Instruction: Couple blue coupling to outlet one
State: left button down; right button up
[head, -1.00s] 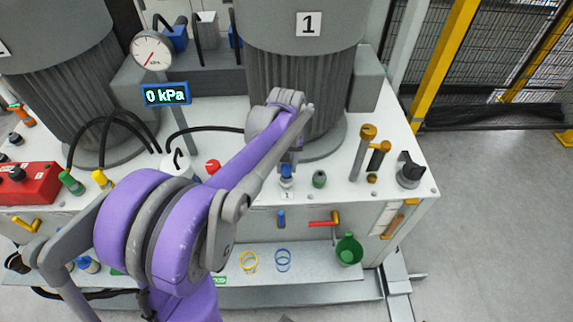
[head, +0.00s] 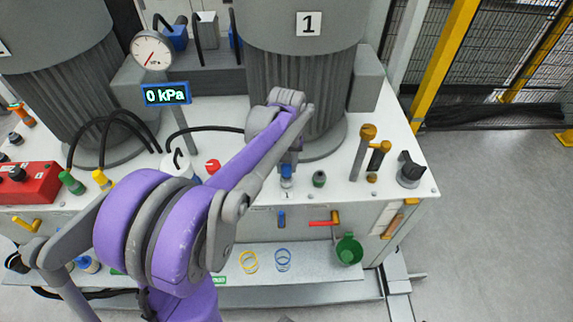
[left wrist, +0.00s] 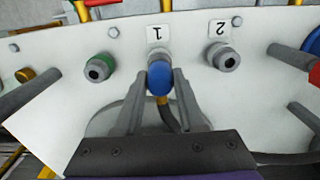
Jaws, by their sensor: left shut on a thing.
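The blue coupling (left wrist: 159,80) is between the two fingers of my left gripper (left wrist: 160,74), which is shut on it. A dark hose trails from the coupling toward my wrist. Outlet one (left wrist: 159,57) is a grey fitting under the label 1, in line with the coupling and mostly hidden behind it. The coupling is at the outlet, but I cannot tell whether it is fully seated. In the head view the blue coupling (head: 286,173) shows just below my left gripper (head: 289,158), above the small label 1. My right gripper is not in view.
Outlet two (left wrist: 223,57) and a green-ringed fitting (left wrist: 99,67) flank outlet one. The gauge display (head: 166,94) reads 0 kPa. A large grey cylinder (head: 300,85) stands close behind. Yellow-brown handles (head: 363,150) and a black knob (head: 410,168) stand to the right.

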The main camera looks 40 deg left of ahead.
aim_at(287, 165)
pick_arm(q)
jog(key=shift+f, duration=0.3)
dwell(0.4)
jog(key=shift+c, duration=2.1)
grip_release()
notch_tip(287, 165, up, 11)
jog(key=shift+f, duration=0.1)
jog(key=s+d+f+m+t+p, duration=0.1)
jog(key=s+d+f+m+t, duration=0.1)
jog(key=s+d, duration=0.5)
jog(key=s+d+f+m+t+p, duration=0.2)
jog(key=s+d+f+m+t, duration=0.1)
jog(key=s+d+f+m, duration=0.2)
jog(key=s+d+m, duration=0.1)
jog(key=s+d, duration=0.1)
jog(key=d, duration=0.1)
jog(key=shift+s, duration=0.35)
